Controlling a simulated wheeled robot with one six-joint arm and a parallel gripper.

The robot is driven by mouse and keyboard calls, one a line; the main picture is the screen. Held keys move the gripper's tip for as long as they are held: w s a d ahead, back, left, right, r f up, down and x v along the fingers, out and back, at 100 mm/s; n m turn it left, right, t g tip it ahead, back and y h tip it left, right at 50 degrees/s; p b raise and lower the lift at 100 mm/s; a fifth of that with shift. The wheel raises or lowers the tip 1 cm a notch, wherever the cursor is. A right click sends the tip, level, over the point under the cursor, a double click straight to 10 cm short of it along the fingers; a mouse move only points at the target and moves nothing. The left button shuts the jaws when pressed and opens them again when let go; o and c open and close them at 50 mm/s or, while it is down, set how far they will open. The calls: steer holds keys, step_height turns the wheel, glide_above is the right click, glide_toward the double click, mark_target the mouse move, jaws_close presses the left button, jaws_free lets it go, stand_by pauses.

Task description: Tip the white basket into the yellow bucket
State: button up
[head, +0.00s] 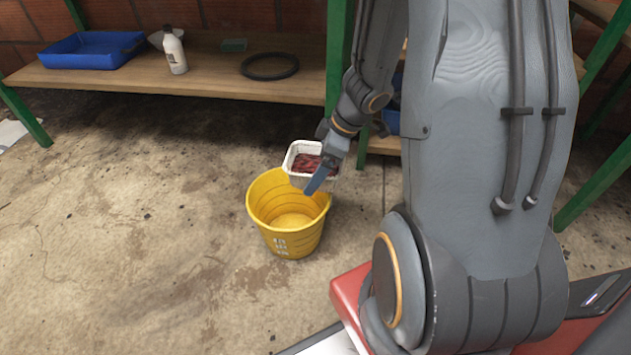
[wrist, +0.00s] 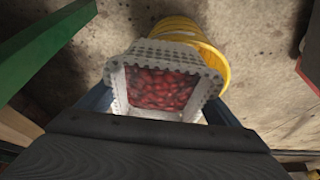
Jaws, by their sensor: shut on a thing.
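The white basket (head: 303,149) holds dark red cherry-like fruit and hangs over the back right rim of the yellow bucket (head: 290,240). It looks about upright, and the fruit is still inside it. My gripper (head: 322,172) is shut on the basket. In the wrist view the basket (wrist: 150,48) fills the middle, with red fruit (wrist: 160,88) in it. The yellow bucket (wrist: 190,27) shows partly behind the basket there. The bucket stands upright on the floor, and the part of its inside that I see looks empty.
A wooden shelf (head: 190,82) with green legs stands behind. The concrete floor (head: 130,220) left of the bucket is clear.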

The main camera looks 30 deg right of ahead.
steer(key=shift+d+f+b, duration=0.2)
steer(key=shift+f+b, duration=0.1)
steer(key=shift+f, duration=0.25)
step_height(320, 180, up, 2)
steer(key=h+p, duration=0.2)
steer(key=shift+s+d+p, duration=0.1)
steer(key=shift+p, duration=0.25)
steer(key=h+p, duration=0.1)
steer(key=p, duration=0.1)
steer(key=r+h+p, duration=0.1)
steer(key=p, duration=0.2)
steer(key=shift+d+n, duration=0.15)
steer(key=shift+n, duration=0.15)
steer(key=p, duration=0.3)
steer(key=shift+r+g+h, duration=0.3)
steer(key=shift+h, duration=0.1)
steer(key=h+p, duration=0.1)
steer(key=p, duration=0.3)
steer(key=r+h+p, duration=0.1)
steer(key=p, duration=0.3)
steer(key=shift+a+h+p, duration=0.2)
steer(key=shift+h+p, duration=0.15)
steer(key=shift+h, duration=0.05)
